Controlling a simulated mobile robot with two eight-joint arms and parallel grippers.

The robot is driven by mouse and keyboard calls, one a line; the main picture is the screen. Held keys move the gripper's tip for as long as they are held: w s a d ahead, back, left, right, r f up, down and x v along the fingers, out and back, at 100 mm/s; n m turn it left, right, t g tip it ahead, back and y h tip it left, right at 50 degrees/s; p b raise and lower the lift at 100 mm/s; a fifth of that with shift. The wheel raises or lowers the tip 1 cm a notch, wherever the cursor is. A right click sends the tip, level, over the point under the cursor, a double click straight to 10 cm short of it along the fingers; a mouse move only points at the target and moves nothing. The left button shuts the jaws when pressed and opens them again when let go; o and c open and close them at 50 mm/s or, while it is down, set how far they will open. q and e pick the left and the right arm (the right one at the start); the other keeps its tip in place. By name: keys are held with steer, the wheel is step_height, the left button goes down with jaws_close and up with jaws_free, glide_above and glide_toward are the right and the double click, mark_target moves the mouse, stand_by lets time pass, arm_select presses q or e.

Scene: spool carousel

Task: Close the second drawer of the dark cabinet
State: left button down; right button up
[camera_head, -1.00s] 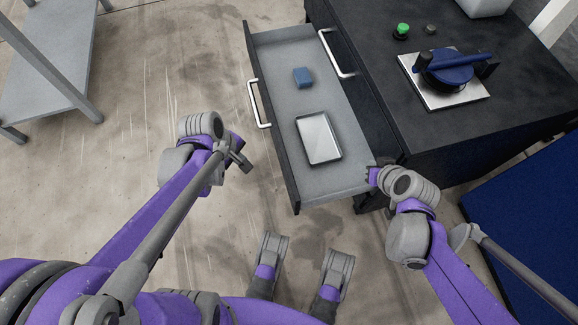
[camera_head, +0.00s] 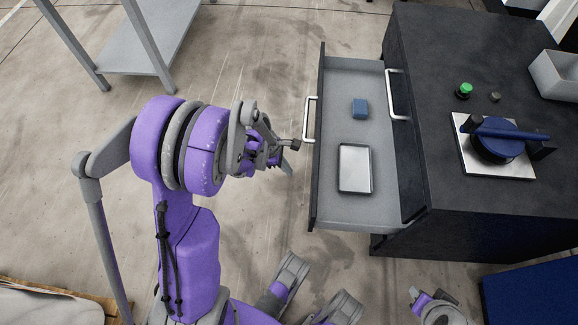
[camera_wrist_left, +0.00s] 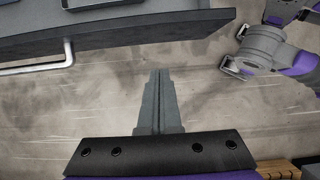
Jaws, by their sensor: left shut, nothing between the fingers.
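The dark cabinet (camera_head: 484,215) stands at the right in the head view. A drawer below its closed top drawer is pulled out to the left; its grey floor (camera_head: 345,210) and pale bar handle (camera_head: 309,120) show. The handle also shows in the left wrist view (camera_wrist_left: 35,68). A blue block (camera_head: 360,108) and a shallow metal tray (camera_head: 355,168) lie inside. My left gripper (camera_head: 291,158) is shut and empty, just left of the drawer front and apart from it. My right gripper (camera_head: 421,299) is at the bottom edge, partly cut off; its fingers are unclear.
The closed upper drawer's handle (camera_head: 398,95) overhangs the open drawer. On the cabinet top are a green button (camera_head: 464,90), a blue-handled device (camera_head: 497,145) and a grey bin (camera_head: 556,75). A grey table (camera_head: 150,35) stands at the upper left.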

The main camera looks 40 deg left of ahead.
arm_select(q)
steer(key=w+d+f+b, duration=0.1)
steer(key=w+d+f, duration=0.2)
steer(key=d+f, duration=0.2)
steer(key=shift+d+b, duration=0.15)
steer(key=shift+b, duration=0.2)
steer(key=shift+w+d+f, duration=0.1)
steer(key=shift+w+d, duration=0.05)
steer(key=w+d, duration=0.6)
steer(key=d, duration=0.4)
steer(key=w+d+b, duration=0.1)
steer(key=w+d, duration=0.5)
steer(key=d, duration=0.4)
steer(key=shift+w+d, duration=0.15)
steer(key=shift+w, duration=0.1)
